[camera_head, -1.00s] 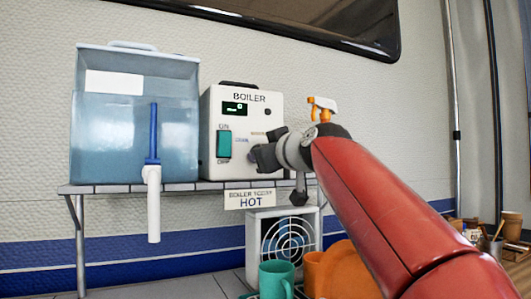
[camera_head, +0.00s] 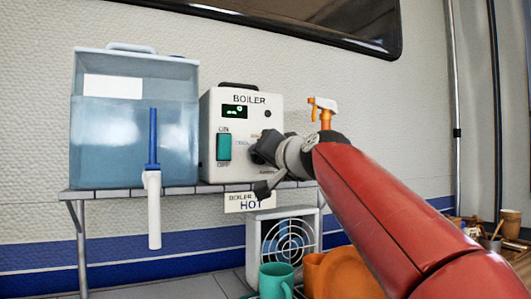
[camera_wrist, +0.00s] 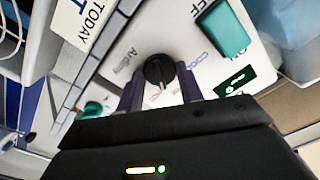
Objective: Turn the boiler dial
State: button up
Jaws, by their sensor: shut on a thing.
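The white boiler (camera_head: 221,117) stands on the shelf, with a small green-lit display (camera_head: 235,111) and a teal ON/OFF switch (camera_head: 224,147) on its front. My gripper (camera_head: 258,152) is at the right part of the boiler's front and hides the dial in the head view. In the wrist view the round black dial (camera_wrist: 158,69) shows with a pale pointer mark, between the two fingers of my gripper (camera_wrist: 160,90). The gripper is shut on the dial. Printed labels surround the dial; one reads "COOL" and another is partly readable. The boiler's display also shows in the wrist view (camera_wrist: 236,82).
A blue water tank (camera_head: 130,130) with a white spout stands left of the boiler on the shelf (camera_head: 110,194). A spray bottle (camera_head: 324,112) is behind my arm.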

jog(key=m+p, duration=0.1)
jog(key=m, duration=0.4)
dwell(0.6)
jog(key=o, duration=1)
jog(key=shift+s, duration=0.1)
jog(key=b+v, duration=0.2)
jog(key=v, duration=0.5)
jog(key=shift+s+d, duration=0.2)
jog(key=shift+s, duration=0.1)
